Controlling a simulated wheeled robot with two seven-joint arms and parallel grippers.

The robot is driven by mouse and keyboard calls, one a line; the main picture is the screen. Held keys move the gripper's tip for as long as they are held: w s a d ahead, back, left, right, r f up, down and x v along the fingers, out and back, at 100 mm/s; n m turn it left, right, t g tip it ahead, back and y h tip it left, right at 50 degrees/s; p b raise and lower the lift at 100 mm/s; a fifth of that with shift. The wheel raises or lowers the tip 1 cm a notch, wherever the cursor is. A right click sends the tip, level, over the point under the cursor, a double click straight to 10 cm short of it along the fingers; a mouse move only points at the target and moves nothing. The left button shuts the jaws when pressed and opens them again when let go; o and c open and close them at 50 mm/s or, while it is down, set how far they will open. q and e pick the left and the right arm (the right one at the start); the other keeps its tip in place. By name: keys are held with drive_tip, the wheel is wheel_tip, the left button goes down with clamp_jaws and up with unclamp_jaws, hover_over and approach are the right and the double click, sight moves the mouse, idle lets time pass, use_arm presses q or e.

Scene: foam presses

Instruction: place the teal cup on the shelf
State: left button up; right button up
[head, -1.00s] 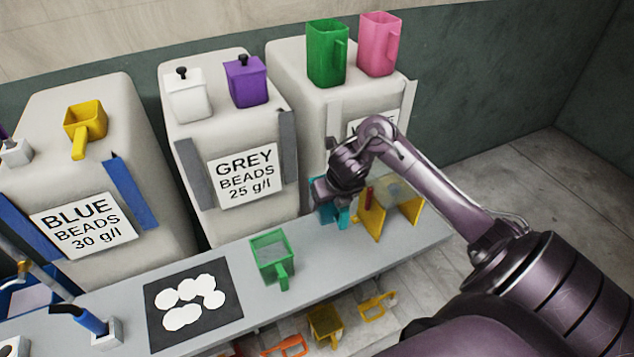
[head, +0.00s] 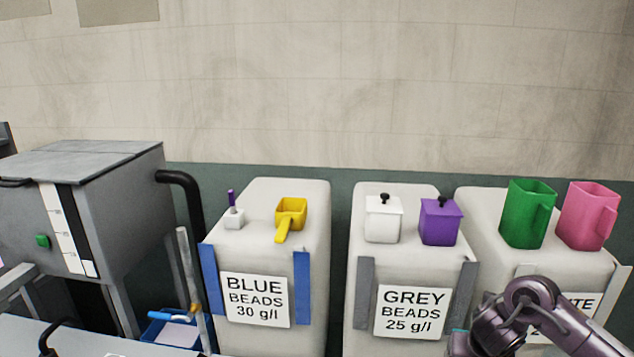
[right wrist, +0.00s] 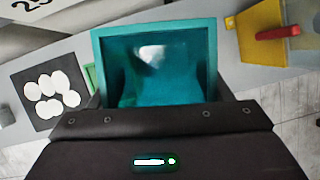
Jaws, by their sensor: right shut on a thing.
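The teal cup (right wrist: 160,70) fills the middle of the right wrist view, its open square mouth facing the camera and its inside looking empty. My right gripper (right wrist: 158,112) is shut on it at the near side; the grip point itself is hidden. In the head view the gripper (head: 462,343) is at the bottom edge, mostly cut off, with only a teal sliver of the cup (head: 458,329) showing. A long grey ledge (right wrist: 238,78) runs behind the cup; I cannot tell whether the cup touches it. My left gripper is not in view.
A black mat (right wrist: 27,77) with white discs lies left of the cup, a yellow holder (right wrist: 262,17) with a red bar right. A green edge (right wrist: 90,77) shows beside the cup. A yellow scoop (head: 291,211), purple canister (head: 440,222), green jug (head: 526,214) and pink jug (head: 587,216) stand on bead containers.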

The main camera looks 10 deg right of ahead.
drive_tip(key=s+a+f+m+g+h+b, duration=0.1)
drive_tip(key=a+m+g+b, duration=0.3)
drive_tip(key=a, duration=0.8)
drive_tip(key=s+a+f+m+t+h+b, duration=0.15)
drive_tip(key=a+m, duration=0.45)
drive_tip(key=a, duration=0.6)
drive_tip(key=s+d+f+m+g+y+b, duration=0.2)
drive_tip(key=s+m, duration=0.3)
drive_tip(key=m, duration=0.5)
drive_tip(key=s+d+f+m+g+y+b, duration=0.2)
drive_tip(key=s+d+m+g+b, duration=0.1)
drive_tip(key=m, duration=0.8)
drive_tip(key=shift+s+d+g+b, duration=0.2)
drive_tip(key=shift+s+g+b, duration=0.45)
drive_tip(key=shift+s+b, duration=0.45)
drive_tip(key=shift+w+y, duration=0.2)
drive_tip(key=shift+y, duration=0.05)
